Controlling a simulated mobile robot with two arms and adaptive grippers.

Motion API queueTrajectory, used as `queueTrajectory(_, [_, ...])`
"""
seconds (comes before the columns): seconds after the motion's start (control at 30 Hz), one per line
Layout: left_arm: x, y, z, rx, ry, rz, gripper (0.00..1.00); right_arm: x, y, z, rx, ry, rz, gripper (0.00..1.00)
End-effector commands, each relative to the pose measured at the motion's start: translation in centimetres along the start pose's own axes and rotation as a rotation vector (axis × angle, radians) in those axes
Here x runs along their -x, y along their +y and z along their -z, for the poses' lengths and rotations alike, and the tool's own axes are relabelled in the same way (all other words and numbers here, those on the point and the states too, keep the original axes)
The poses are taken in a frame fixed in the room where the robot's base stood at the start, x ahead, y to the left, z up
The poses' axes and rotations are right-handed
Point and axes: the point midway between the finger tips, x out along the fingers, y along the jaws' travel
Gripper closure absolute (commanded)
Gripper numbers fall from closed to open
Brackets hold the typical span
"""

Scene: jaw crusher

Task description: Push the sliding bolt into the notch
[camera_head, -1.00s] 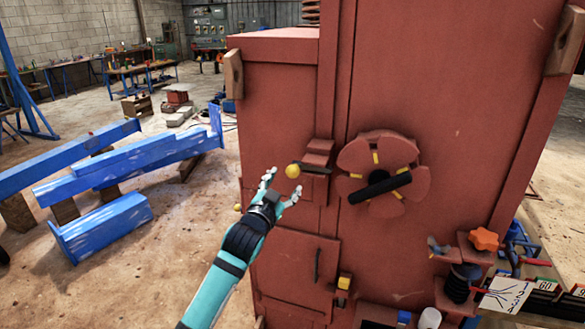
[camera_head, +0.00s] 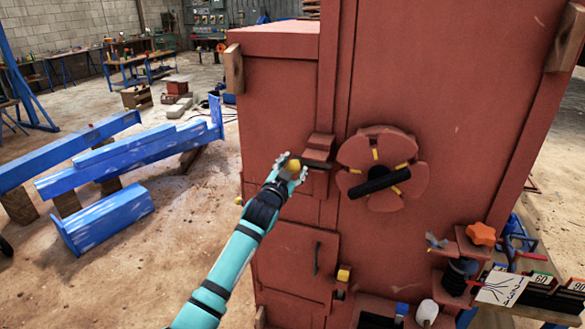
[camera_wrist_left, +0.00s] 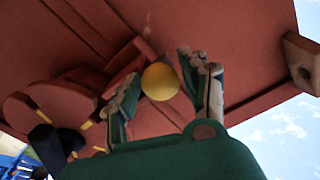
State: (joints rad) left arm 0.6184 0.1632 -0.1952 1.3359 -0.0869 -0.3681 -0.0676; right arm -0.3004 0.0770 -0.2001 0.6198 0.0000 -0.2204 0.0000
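The sliding bolt is a dark rod with a yellow ball knob (camera_head: 293,165), set in a red bracket (camera_head: 319,148) on the red machine's front. My left gripper (camera_head: 289,168) is at the knob. In the left wrist view the knob (camera_wrist_left: 160,81) sits between the two fingers of the left gripper (camera_wrist_left: 163,85), which are spread; a gap shows on the right side, and contact on the left cannot be told. The notch cannot be made out. My right gripper is not in view.
A red handwheel (camera_head: 383,170) with a black handle is right of the bolt. A small door (camera_head: 299,262) is below. An orange star knob (camera_head: 481,233) and small parts sit at lower right. Blue beams (camera_head: 130,155) lie on the floor at left.

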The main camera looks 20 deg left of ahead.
Motion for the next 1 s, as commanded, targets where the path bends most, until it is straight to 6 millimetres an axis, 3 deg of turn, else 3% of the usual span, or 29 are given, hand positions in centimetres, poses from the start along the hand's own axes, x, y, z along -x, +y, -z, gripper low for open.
queueTrajectory(0.07, [0.0,0.0,0.0,0.000,0.000,0.000,0.68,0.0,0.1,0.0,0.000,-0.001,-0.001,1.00])
queueTrajectory(0.3, [0.0,0.0,0.0,0.000,-0.001,0.000,0.99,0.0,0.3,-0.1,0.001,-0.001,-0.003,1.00])
queueTrajectory(0.57, [0.0,0.2,0.0,0.001,0.000,-0.001,1.00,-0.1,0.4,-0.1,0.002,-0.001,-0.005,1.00])
queueTrajectory(0.8, [0.0,3.7,1.3,0.005,0.001,-0.003,1.00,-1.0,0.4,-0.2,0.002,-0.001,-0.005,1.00])
queueTrajectory(1.0, [0.0,4.3,1.7,0.002,-0.001,-0.002,1.00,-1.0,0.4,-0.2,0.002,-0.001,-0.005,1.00])
